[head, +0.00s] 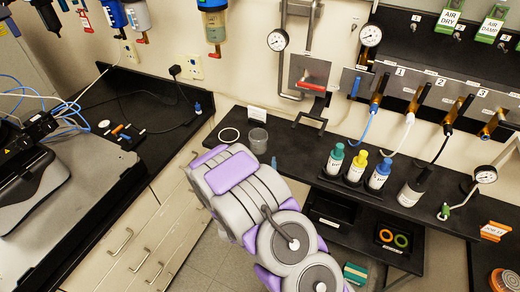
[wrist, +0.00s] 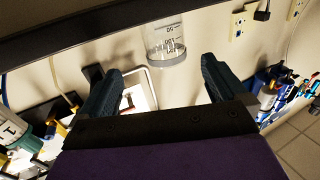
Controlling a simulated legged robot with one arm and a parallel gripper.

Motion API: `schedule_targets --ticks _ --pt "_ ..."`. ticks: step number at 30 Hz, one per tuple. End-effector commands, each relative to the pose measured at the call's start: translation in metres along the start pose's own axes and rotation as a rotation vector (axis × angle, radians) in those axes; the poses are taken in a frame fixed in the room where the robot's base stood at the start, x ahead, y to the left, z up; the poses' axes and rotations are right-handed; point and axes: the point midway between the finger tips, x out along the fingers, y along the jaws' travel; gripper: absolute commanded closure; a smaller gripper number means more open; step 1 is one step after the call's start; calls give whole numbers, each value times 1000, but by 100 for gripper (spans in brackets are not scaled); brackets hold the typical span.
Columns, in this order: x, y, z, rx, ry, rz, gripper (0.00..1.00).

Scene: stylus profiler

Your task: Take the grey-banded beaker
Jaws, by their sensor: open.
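The beaker (head: 258,141) is a small clear vessel with a greyish band, standing on the dark shelf against the back wall in the head view. In the wrist view the beaker (wrist: 166,42) shows volume marks and a grey band at its lower end in the picture. My gripper (wrist: 160,68) is open and empty, with one dark finger to each side of the beaker's line. The beaker appears just beyond the fingertips, with no contact visible. In the head view my grey and purple arm hides the gripper.
Green, yellow (head: 356,168) and blue-capped bottles stand in a rack to the right. Hoses hang from the wall panel farther right.

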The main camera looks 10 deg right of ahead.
Motion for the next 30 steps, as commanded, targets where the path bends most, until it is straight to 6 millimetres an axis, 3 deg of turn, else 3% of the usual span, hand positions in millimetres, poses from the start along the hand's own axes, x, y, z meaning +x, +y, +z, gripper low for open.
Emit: schedule_targets --ticks 5,12,20,30 --pt "16 0 4 1 2 1 2" --pt "55 3 0 1 3 0 2" --pt "69 2 1 -1 -2 0 2" --pt "111 0 1 0 4 0 2"
